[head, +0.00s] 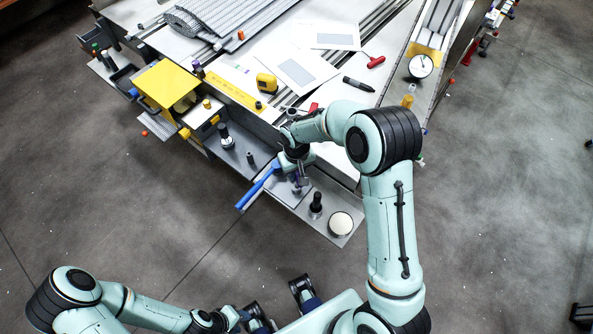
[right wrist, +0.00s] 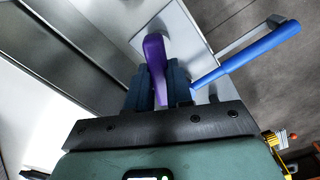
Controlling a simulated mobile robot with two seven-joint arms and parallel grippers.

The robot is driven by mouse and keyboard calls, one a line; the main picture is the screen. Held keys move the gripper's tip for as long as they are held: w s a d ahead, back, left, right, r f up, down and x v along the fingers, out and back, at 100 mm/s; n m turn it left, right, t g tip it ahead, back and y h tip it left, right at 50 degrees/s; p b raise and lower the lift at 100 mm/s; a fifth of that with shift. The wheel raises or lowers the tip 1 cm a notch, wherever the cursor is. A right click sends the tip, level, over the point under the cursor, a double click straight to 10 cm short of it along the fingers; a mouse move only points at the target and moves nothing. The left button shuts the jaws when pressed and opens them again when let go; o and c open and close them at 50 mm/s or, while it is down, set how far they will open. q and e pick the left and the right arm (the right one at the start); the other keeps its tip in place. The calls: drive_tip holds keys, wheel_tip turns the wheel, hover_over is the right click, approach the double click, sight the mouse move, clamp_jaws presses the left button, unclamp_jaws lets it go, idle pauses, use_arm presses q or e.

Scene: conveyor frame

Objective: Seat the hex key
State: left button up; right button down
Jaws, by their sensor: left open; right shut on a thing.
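My right gripper (head: 299,182) is over the grey tray at the front of the conveyor frame. The piece's lower part is hidden between the fingers. I cannot tell whether it touches the surface beyond it. A slot or holder for it cannot be made out. My left gripper (head: 279,304) is open and empty at the bottom of the head view, well away from the frame.
A blue bar handle (head: 257,188) juts out beside my right gripper, also in the right wrist view (right wrist: 245,54). Dark knobs and a round white-topped disc (head: 340,223) stand on the tray. A red T-handled tool (head: 375,62), black marker (head: 358,84) and yellow tape measure (head: 266,83) lie behind.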

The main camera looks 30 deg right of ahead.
drive_tip(key=c, duration=0.9)
unclamp_jaws()
drive_tip(key=shift+c, duration=0.2)
wheel_tip(320, 180, up, 13)
drive_tip(key=p, duration=0.1)
drive_tip(key=shift+r, duration=0.2)
